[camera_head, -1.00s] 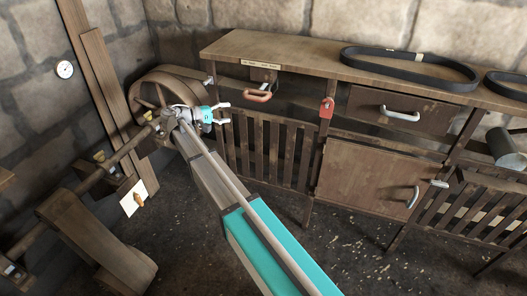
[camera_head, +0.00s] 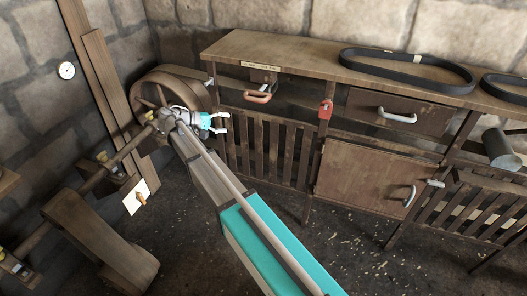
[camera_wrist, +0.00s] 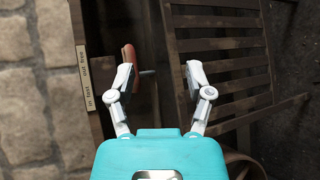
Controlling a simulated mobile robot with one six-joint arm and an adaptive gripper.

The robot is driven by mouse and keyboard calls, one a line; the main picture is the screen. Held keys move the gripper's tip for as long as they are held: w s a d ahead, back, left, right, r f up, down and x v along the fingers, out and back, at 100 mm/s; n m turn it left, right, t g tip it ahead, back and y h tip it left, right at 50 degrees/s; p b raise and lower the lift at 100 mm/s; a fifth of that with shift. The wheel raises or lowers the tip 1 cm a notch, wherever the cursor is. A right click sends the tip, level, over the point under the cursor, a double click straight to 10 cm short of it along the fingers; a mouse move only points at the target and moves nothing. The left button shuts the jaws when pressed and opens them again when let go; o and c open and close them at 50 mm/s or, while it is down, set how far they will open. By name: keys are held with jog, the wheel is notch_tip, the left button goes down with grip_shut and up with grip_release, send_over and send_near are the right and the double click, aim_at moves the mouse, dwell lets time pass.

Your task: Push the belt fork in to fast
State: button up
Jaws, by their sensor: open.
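The belt fork's handle (camera_head: 257,97) is an orange-red grip under the left end of the bench top. A pale label (camera_head: 260,65) sits on the bench edge above; in the wrist view the label (camera_wrist: 86,80) reads "in fast" and "out free". My gripper (camera_head: 223,122) is open and empty, left of and slightly below the handle.
A slatted panel (camera_head: 268,150) lies below the handle. A red padlock (camera_head: 325,108) hangs to its right. A large wooden wheel (camera_head: 150,85) stands close behind my gripper, at left. Black belts (camera_head: 410,69) lie on the bench top. The floor in front is open.

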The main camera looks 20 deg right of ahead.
jog(key=s+d+m+g+y+p, duration=0.1)
jog(key=s+d+y+p, duration=0.3)
jog(key=s, duration=0.5)
jog(key=s+d+f+m+g+y+p, duration=0.1)
jog(key=s+d+y+p, duration=0.4)
jog(key=s, duration=0.4)
jog(key=shift+d+f+y, duration=0.25)
jog(key=shift+d+y, duration=0.1)
jog(key=shift+y, duration=0.25)
jog(key=s+m+y+p, duration=0.1)
jog(key=s+y, duration=0.2)
jog(key=s, duration=0.3)
jog(key=shift+s+a+y, duration=0.2)
jog(key=shift+a+y, duration=0.15)
jog(key=shift+y, duration=0.05)
